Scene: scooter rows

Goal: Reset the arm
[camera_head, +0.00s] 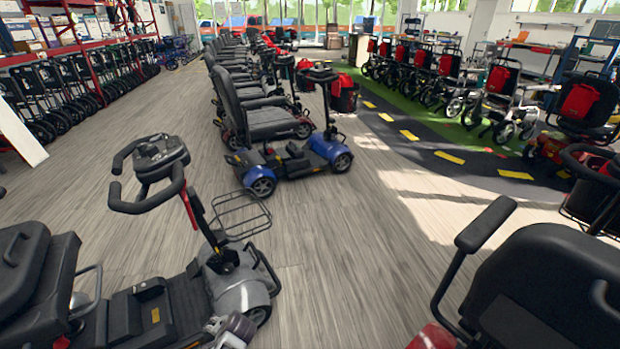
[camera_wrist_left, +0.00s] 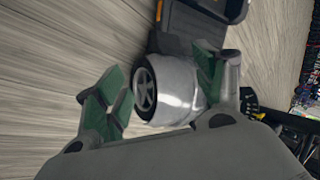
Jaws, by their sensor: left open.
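My left gripper (camera_wrist_left: 163,88) is open and empty in the left wrist view, its green-padded fingers spread apart. Beyond the gap between them is the silver front end of a scooter (camera_wrist_left: 180,88) with a black wheel (camera_wrist_left: 144,88). I cannot tell whether the fingers touch it. In the head view, a small grey and black part of my left arm (camera_head: 232,330) shows at the bottom edge, low beside the silver scooter (camera_head: 240,292). My right arm and gripper are not in view.
The silver scooter's black handlebar (camera_head: 155,165) and wire basket (camera_head: 238,214) rise at the left. A blue scooter (camera_head: 290,160) stands ahead. A black seat with armrest (camera_head: 550,285) fills the lower right. Bare wood floor (camera_head: 330,255) lies between them.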

